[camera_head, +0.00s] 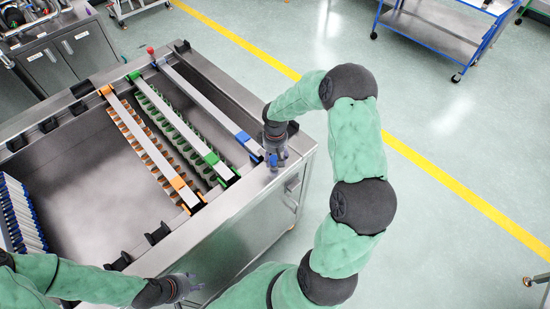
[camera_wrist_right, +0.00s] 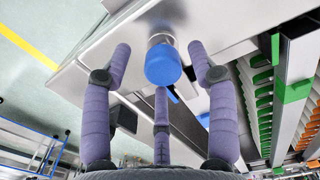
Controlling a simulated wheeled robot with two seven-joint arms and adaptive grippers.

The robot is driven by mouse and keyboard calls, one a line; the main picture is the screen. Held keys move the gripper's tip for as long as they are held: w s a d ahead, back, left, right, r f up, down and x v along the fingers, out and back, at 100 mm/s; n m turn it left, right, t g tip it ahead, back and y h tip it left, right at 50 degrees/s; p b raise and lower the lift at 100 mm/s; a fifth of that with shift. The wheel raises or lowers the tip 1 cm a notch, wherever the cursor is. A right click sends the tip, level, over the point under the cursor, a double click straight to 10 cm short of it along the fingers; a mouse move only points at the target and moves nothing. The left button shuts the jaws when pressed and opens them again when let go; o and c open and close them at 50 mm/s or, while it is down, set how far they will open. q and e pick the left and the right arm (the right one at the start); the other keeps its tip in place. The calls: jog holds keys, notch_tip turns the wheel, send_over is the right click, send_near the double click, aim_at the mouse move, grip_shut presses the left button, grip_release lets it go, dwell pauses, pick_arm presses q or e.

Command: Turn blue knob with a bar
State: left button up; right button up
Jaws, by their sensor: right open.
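The blue knob (camera_wrist_right: 162,66) is a rounded blue cap on a silver collar at the edge of the steel cabinet. My right gripper (camera_wrist_right: 160,52) is open in the right wrist view, with purple fingers on either side of the knob and a third below it; contact is not visible. In the head view my right gripper (camera_head: 278,160) is at the cabinet's right corner and largely hides the knob. The grey bar with blue ends (camera_head: 215,109) runs from the back rail to this corner. My left gripper (camera_head: 190,287) is low in the picture, away from the knob; its opening is unclear.
The steel cabinet (camera_head: 215,218) has an open basin. Green-ended (camera_head: 190,132) and orange-ended (camera_head: 148,150) bars with toothed rails lie beside the blue one. A red knob (camera_head: 150,50) stands at the back rail.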

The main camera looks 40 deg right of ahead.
jog(key=shift+f, duration=0.55)
grip_shut()
